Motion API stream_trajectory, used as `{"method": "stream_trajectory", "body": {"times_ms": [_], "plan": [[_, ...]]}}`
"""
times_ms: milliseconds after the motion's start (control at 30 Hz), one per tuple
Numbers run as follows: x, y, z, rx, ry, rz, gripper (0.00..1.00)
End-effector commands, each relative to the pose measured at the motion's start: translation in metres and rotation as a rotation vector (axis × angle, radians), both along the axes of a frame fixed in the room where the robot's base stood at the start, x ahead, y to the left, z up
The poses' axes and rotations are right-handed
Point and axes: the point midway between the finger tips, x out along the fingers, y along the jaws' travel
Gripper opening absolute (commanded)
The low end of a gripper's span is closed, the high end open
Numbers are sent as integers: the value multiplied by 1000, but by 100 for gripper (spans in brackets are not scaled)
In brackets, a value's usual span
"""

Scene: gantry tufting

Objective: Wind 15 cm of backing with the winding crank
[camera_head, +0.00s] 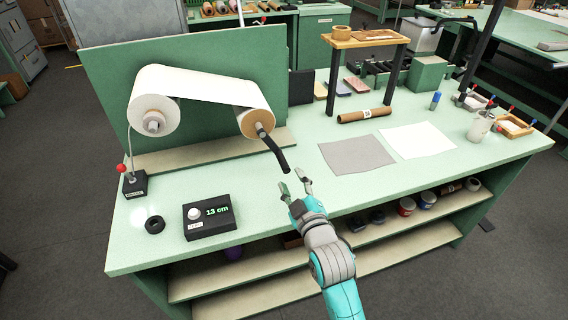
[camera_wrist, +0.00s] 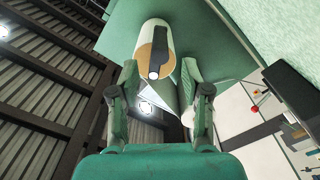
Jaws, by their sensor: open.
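The white backing (camera_head: 200,84) spans from the left roll (camera_head: 153,115) to the right roll (camera_head: 254,121) in front of a green panel. The black winding crank (camera_head: 272,149) sticks out from the right roll's end, its handle slanting down to the right. My gripper (camera_head: 292,187) is open and empty, just below the crank handle's end and apart from it. In the wrist view the right roll (camera_wrist: 153,38) shows between and beyond my open fingers (camera_wrist: 160,78); the crank (camera_wrist: 154,70) is seen nearly end-on. A black counter box (camera_head: 209,217) reads 13 cm.
A red-knobbed lever (camera_head: 127,168) on a black base stands left of the rolls. A black ring (camera_head: 155,224) lies beside the counter. Grey (camera_head: 356,154) and white (camera_head: 418,141) sheets lie to the right. A wooden stand (camera_head: 366,40) is behind them. The front table edge is clear.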

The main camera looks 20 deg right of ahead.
Motion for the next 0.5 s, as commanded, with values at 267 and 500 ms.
{"method": "stream_trajectory", "body": {"times_ms": [267,500], "plan": [[49,0,0,0,0,0,48],[72,0,0,1,0,0,48]]}}
